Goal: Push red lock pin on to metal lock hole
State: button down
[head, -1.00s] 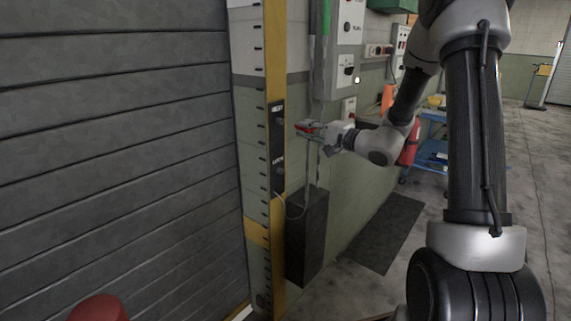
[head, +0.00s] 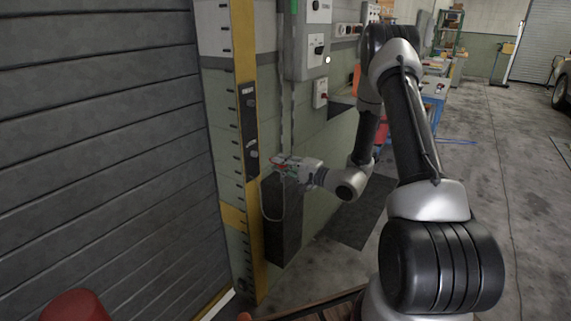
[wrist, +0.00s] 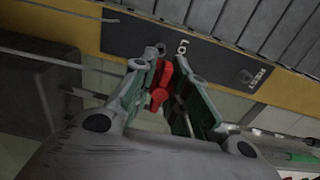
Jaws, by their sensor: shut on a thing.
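The red lock pin (wrist: 162,84) sits between the green-padded fingers of my gripper (wrist: 167,74) in the wrist view. My gripper is shut on it. Beyond the fingertips is a black plate (wrist: 122,36) with a partly readable "LO…" label and a "REST" label. A metal ring by the "LO…" label, apparently the lock hole (wrist: 160,48), lies just past the pin. I cannot tell whether the pin touches it. The rest hole (wrist: 245,76) is to the right. In the head view my gripper (head: 283,164) is near the lower end of the plate (head: 249,130).
The plate is on a yellow post (head: 243,60) beside a slatted grey shutter (head: 100,150). A dark box (head: 283,230) stands below my gripper, with a thin looped cable beside it. Wall switch boxes (head: 316,45) are above. Open floor lies to the right.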

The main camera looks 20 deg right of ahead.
jog(key=shift+x, duration=2.45)
jog(key=shift+x, duration=0.95)
jog(key=c, duration=1.3)
grip_release()
